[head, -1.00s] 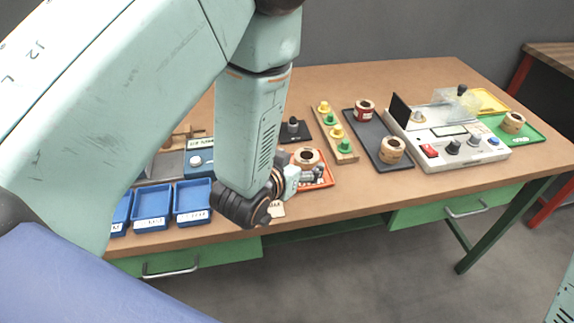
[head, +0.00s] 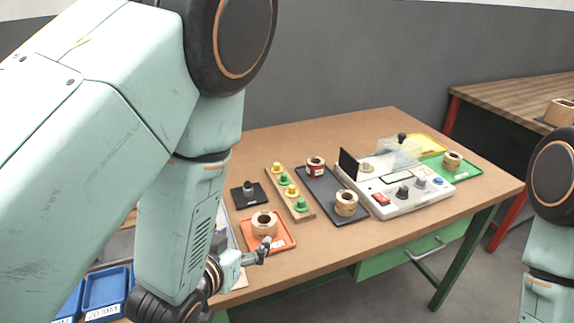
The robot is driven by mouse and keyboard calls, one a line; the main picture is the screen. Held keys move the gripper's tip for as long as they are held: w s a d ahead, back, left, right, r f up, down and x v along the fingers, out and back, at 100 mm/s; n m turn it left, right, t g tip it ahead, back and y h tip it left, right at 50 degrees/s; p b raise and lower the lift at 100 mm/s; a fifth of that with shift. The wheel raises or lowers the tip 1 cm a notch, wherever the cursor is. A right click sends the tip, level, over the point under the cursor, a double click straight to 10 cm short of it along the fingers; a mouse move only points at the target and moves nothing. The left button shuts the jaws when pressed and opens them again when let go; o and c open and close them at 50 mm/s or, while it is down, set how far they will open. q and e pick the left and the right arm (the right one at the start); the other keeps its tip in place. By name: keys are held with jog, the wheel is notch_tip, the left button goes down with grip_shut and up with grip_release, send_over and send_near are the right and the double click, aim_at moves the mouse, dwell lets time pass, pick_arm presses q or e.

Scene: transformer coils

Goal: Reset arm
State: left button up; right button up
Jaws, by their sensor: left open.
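My left arm comes in from the left and hangs down over the front left of the table. My left gripper (head: 262,250) is small in the picture, open and empty, just in front of the orange tray (head: 285,238). A wooden coil (head: 264,223) sits in that tray, apart from the gripper as far as I can tell. Part of my right arm shows at the right edge, but its gripper is out of the picture.
A dark tray (head: 325,187) holds a red-marked coil (head: 316,166) and a plain coil (head: 346,203). A wooden strip (head: 303,212) carries yellow and green pegs. A test device (head: 404,196) and green tray (head: 466,173) stand right. Blue bins (head: 104,289) are front left.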

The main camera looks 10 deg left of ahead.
pick_arm(q)
jog(key=b, duration=0.2)
send_near(269, 212)
jog(key=x, duration=0.2)
jog(key=f+x, duration=0.1)
jog(key=x, duration=0.2)
jog(key=shift+f, duration=0.15)
jog(key=shift+w+f, duration=0.3)
jog(key=shift+r+p, duration=0.35)
jog(key=shift+r, duration=0.45)
jog(key=shift+s+r, duration=0.1)
jog(key=shift+r, duration=0.05)
